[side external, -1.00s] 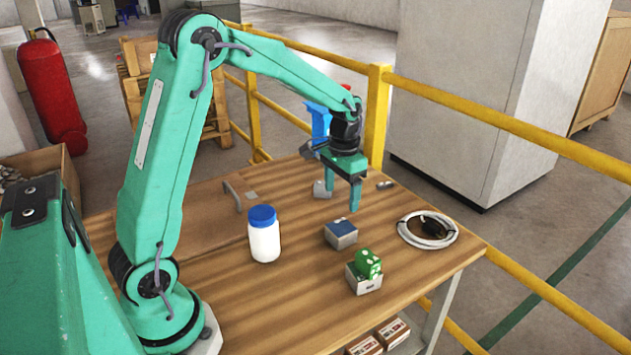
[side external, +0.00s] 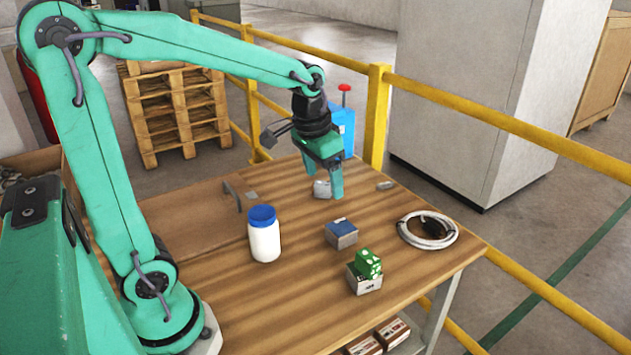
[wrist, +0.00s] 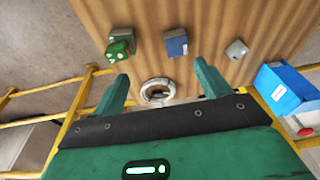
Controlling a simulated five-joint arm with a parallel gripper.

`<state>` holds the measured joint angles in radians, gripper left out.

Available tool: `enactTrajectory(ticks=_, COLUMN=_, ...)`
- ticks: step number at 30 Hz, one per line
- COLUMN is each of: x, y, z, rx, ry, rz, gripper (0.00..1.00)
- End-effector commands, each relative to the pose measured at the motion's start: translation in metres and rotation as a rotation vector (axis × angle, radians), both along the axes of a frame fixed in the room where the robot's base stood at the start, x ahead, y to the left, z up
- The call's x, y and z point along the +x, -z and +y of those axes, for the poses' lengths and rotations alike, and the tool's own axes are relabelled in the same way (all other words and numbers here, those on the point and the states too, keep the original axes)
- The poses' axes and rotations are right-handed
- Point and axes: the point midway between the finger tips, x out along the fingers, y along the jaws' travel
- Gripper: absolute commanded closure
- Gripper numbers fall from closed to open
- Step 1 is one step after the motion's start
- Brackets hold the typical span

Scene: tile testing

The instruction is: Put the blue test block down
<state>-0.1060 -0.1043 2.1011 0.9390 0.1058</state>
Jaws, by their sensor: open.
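The blue test block (side external: 340,225) sits in a small grey holder (side external: 344,241) near the middle right of the table. In the wrist view, the blue test block (wrist: 176,45) lies beyond the fingertips and apart from them. My gripper (side external: 323,181) is open and empty, above and behind the block in the side view. Both fingers of my gripper (wrist: 161,72) show in the wrist view with nothing between them. A green block with pale dots (side external: 369,263) sits in another grey holder (side external: 366,284) nearer the front.
A white bottle with a blue lid (side external: 264,238) stands left of the blocks. A coiled cable (side external: 428,231) lies at the right. A grey metal piece (side external: 322,189) lies near the fingers. A yellow railing (side external: 376,118) runs behind the table. The front of the table is fairly clear.

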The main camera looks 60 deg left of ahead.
Motion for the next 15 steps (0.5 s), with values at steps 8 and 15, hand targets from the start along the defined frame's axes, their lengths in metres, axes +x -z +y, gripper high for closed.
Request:
enactTrajectory(ticks=8, x=-0.049, y=-0.024, z=-0.017, rx=-0.001, ry=0.003, rz=-0.105, gripper=0.24)
enactTrajectory(ticks=15, x=-0.089, y=-0.032, z=-0.028, rx=-0.007, ry=0.005, rz=-0.193, gripper=0.24)
